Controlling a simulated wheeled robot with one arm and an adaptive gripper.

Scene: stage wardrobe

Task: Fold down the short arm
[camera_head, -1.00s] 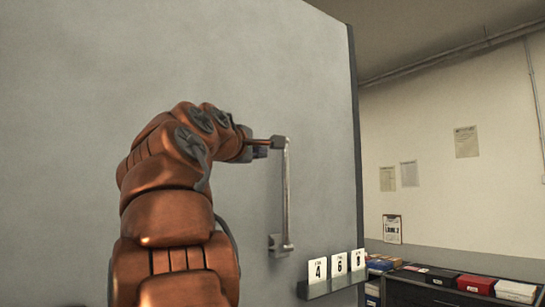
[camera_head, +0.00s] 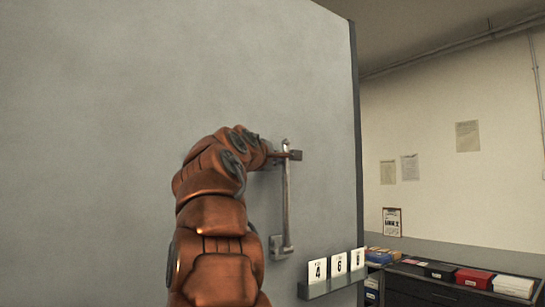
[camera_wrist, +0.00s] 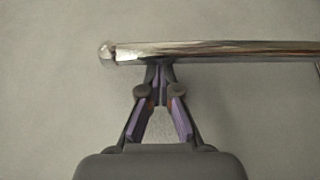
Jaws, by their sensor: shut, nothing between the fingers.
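The short arm (camera_head: 286,205) is a slim metal bar standing upright against the grey panel, its foot at a bracket (camera_head: 279,246). My gripper (camera_head: 293,155) is at the bar's upper part in the head view. In the wrist view the bar (camera_wrist: 230,50) runs across the top, its rounded free end at the left. There my gripper (camera_wrist: 158,72) has its fingertips together just below the bar, near that end. They are shut and empty, beside the bar rather than around it; I cannot tell whether they touch it.
The grey panel (camera_head: 120,110) fills the left and middle. A small ledge (camera_head: 330,286) with several white number cards stands to the right of the bracket. A dark cabinet (camera_head: 420,285) with boxes and folders is at the lower right. The panel left of my arm is clear.

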